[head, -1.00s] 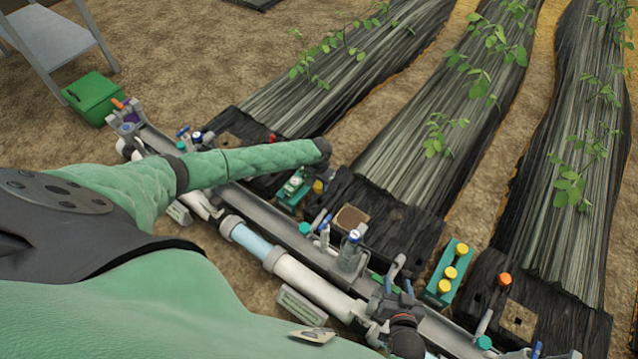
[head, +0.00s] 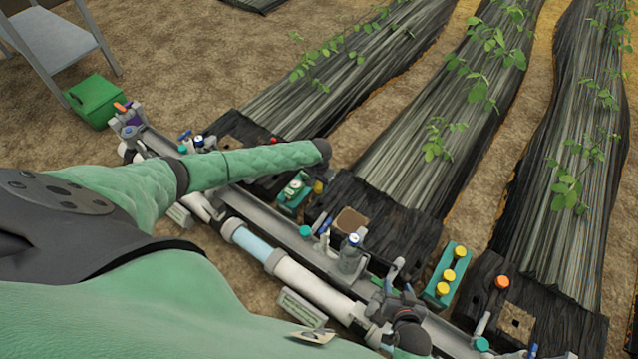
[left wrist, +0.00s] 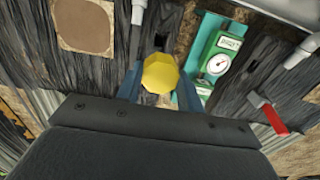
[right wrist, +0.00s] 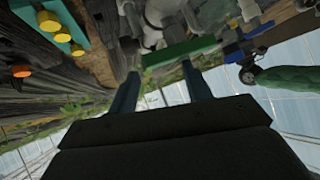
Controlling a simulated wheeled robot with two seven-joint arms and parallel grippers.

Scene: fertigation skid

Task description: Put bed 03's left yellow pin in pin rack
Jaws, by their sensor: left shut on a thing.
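A yellow pin (left wrist: 160,73) with a faceted cap sits between the fingers of my left gripper (left wrist: 160,90), which is shut on it. The pin's shaft is hidden below the cap, so I cannot tell if it is seated in the black bed end or lifted. In the head view the yellow pin (head: 318,187) shows just below my left wrist. A teal rack (head: 436,291) with three yellow-capped pins stands to the right; it also shows upper left in the right wrist view (right wrist: 61,9). My right gripper (right wrist: 160,88) is open, its fingers apart near a green bar (right wrist: 180,51).
A teal unit with a gauge (left wrist: 217,63) and a red-handled valve (left wrist: 272,117) stand close to the left gripper. An orange pin (head: 502,281) stands right of the rack. Pipes (head: 310,284), valves and bottles (head: 350,254) line the rail between the arms.

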